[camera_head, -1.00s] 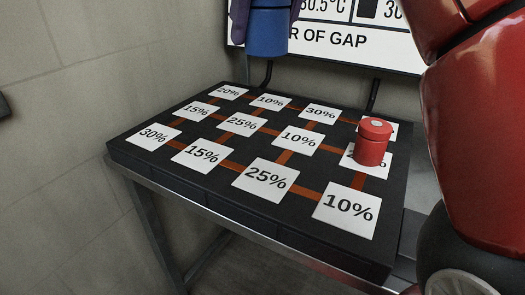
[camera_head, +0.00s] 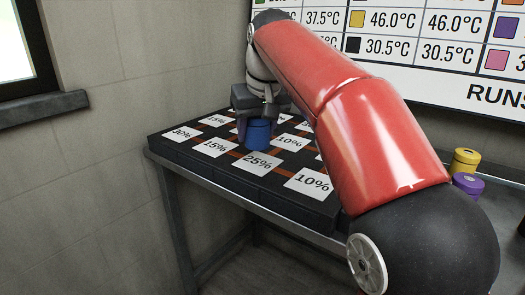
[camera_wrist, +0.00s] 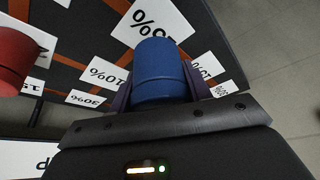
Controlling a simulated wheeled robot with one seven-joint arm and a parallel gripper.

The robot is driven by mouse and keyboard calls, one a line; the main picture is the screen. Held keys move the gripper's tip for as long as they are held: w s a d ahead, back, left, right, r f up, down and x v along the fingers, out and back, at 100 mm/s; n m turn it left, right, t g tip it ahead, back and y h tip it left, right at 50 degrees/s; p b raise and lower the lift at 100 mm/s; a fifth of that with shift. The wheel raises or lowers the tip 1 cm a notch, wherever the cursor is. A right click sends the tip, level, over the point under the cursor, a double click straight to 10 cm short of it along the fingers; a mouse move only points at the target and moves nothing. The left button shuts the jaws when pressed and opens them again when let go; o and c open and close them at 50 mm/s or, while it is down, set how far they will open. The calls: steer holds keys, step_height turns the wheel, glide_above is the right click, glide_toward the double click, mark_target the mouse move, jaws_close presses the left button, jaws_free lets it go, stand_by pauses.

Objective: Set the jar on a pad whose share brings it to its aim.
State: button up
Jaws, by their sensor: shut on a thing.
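My gripper (camera_head: 258,127) is shut on a blue jar (camera_head: 258,136), its fingers on either side. The jar is upright, low over the black pad board (camera_head: 255,186), just behind a front-row 25% pad (camera_head: 258,162). I cannot tell whether it touches the board. Other front pads read 30% (camera_head: 181,133), 15% (camera_head: 215,147) and 10% (camera_head: 308,182). In the wrist view the blue jar (camera_wrist: 162,72) sits between the fingers and partly covers a white pad (camera_wrist: 140,18) marked with a percent sign. My arm hides the board's right part.
A red jar (camera_wrist: 12,62) stands at the left in the wrist view. A yellow jar (camera_head: 464,160) and a purple jar (camera_head: 467,184) are at the right of the table. A wall chart (camera_head: 440,62) lists colours and temperatures; no blue row shows. A window (camera_head: 18,50) is at the left.

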mark_target(257, 141)
steer(key=shift+f+b, duration=1.55)
steer(key=shift+f, duration=0.45)
steer(key=o, duration=1.1)
steer(key=shift+c, duration=0.2)
steer(key=shift+s+r, duration=0.15)
steer(key=shift+r, duration=0.35)
steer(key=p+v, duration=0.3)
steer(key=v, duration=0.8)
steer(key=shift+r+p, duration=0.2)
steer(key=shift+p, duration=0.15)
steer(key=shift+d, duration=0.1)
